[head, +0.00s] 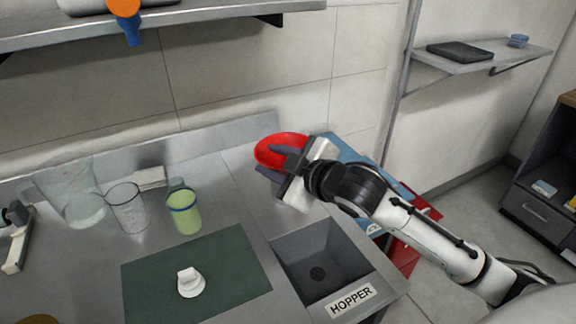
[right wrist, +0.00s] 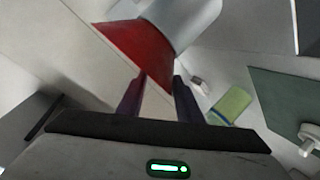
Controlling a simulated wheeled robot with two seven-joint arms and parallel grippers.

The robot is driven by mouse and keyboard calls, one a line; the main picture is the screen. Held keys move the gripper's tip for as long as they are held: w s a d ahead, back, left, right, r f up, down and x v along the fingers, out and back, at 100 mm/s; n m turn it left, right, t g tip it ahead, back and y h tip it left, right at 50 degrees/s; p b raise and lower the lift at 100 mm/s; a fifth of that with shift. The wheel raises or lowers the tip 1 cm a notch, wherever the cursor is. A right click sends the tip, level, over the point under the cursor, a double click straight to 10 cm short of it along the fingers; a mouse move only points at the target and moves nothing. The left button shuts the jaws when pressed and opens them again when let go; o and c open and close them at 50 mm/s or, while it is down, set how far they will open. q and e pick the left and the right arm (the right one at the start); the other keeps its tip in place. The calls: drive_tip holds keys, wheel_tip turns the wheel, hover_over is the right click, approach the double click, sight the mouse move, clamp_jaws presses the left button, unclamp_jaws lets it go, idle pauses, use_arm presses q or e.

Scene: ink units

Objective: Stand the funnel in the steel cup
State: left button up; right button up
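The red funnel (head: 272,152) is at the back right of the counter, its wide mouth facing up. It also shows in the right wrist view (right wrist: 138,48). My right gripper (head: 279,162) is at the funnel's near side. One dark finger reaches over the red mouth and the other is below the rim. In the right wrist view its fingers (right wrist: 160,85) are apart, with a visible gap and the red edge at the tips. A pale grey cylinder (right wrist: 188,20) adjoins the funnel there; I cannot tell if it is the steel cup. My left gripper (head: 18,240) shows only partly, fingers unclear.
A clear pitcher (head: 72,192), a clear glass (head: 127,210) and a yellow-green cup (head: 185,215) stand on the left. A white knobbed piece (head: 190,287) lies on the green mat (head: 235,260). The hopper basin (head: 320,262) is sunk in front of my right gripper. A shelf (head: 220,10) overhangs.

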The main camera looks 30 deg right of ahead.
drive_tip(key=p+v, duration=0.2)
drive_tip(key=v, duration=0.9)
drive_tip(key=shift+s, duration=0.2)
